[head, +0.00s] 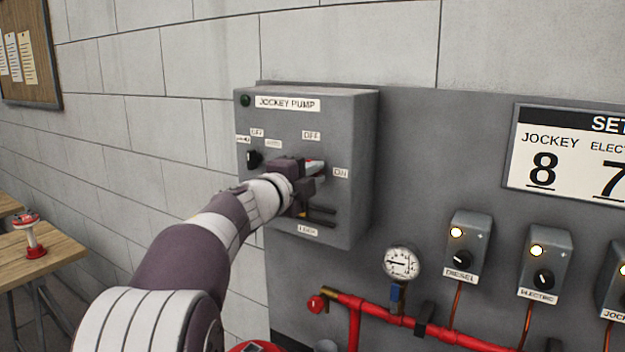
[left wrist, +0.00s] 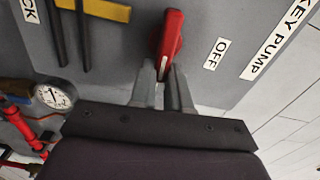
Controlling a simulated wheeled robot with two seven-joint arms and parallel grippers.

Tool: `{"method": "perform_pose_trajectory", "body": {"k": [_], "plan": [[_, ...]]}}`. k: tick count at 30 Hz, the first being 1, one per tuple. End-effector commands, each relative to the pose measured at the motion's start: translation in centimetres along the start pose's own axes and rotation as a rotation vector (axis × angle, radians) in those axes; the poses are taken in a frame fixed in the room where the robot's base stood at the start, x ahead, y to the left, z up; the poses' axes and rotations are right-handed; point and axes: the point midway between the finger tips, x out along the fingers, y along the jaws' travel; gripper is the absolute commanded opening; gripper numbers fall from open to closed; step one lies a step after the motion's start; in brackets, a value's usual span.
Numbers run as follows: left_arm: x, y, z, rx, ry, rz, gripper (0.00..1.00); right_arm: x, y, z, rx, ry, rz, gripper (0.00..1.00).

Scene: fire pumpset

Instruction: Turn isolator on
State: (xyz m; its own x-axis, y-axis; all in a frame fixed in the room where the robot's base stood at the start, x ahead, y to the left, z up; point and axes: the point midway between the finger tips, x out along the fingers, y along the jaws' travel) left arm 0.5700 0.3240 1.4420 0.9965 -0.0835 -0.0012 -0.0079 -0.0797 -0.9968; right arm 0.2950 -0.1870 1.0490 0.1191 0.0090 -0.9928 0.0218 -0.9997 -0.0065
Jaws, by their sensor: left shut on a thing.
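The isolator's red handle (head: 316,167) is on the front of the grey jockey pump box (head: 352,195). In the head view it lies roughly level, its visible end toward the ON label (head: 340,172); the OFF label (head: 311,136) is above it. My left gripper (head: 307,181) is at the handle and covers part of it. In the left wrist view the red handle (left wrist: 169,36) runs up and down the picture, and the gripper (left wrist: 163,80) is shut on its near end. The OFF label (left wrist: 217,53) is to its right. My right gripper is out of view.
A black selector knob (head: 253,158) is left of my gripper on the box. The lock bars (head: 320,215) are just below it. A gauge (head: 401,262), red pipes (head: 375,314) and small control boxes (head: 468,245) are at the lower right. A wooden table (head: 55,255) stands at left.

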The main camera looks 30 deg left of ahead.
Motion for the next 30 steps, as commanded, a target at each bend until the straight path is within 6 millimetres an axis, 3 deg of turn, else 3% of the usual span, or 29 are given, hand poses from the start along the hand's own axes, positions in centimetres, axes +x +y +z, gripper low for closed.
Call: {"method": "perform_pose_trajectory", "body": {"k": [23,24,26,30], "plan": [[-0.12,-0.04,0.51,0.102,-0.015,-0.003,0.0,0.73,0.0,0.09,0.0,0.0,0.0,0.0],[-0.12,-0.07,0.51,0.102,-0.015,-0.003,0.19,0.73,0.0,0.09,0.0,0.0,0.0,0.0],[-0.13,-0.09,0.51,0.102,-0.015,-0.004,0.39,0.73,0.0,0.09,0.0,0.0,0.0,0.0],[-0.1,0.0,0.43,0.101,-0.012,-0.002,0.41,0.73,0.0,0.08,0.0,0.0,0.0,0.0]]}}
